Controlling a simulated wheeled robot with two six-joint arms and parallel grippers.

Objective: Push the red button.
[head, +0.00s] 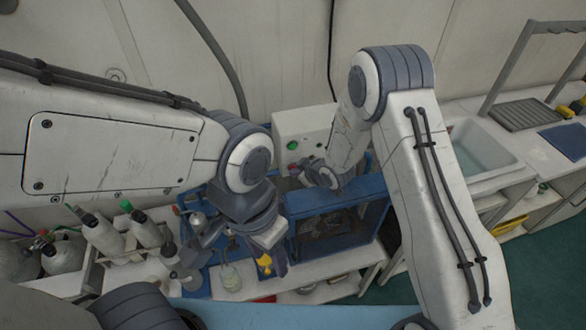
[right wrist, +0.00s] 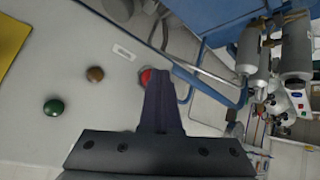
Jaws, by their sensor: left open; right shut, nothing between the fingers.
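The red button (right wrist: 146,77) is on the pale panel (right wrist: 110,110) in the right wrist view, partly hidden by my right gripper (right wrist: 160,76). That gripper is shut and empty, and its tips overlap the button's right side. I cannot tell whether they touch it. A brown button (right wrist: 95,74) and a green button (right wrist: 54,107) sit to its left. My left gripper (head: 230,257) is open, lower and nearer.
A blue open-fronted frame (head: 335,197) stands just below the panel. Several grey bottles (head: 103,234) stand at left on a rack. A sink (head: 482,150) is at right. A hose (head: 218,52) runs down the wall. The teal floor (head: 545,250) at right is clear.

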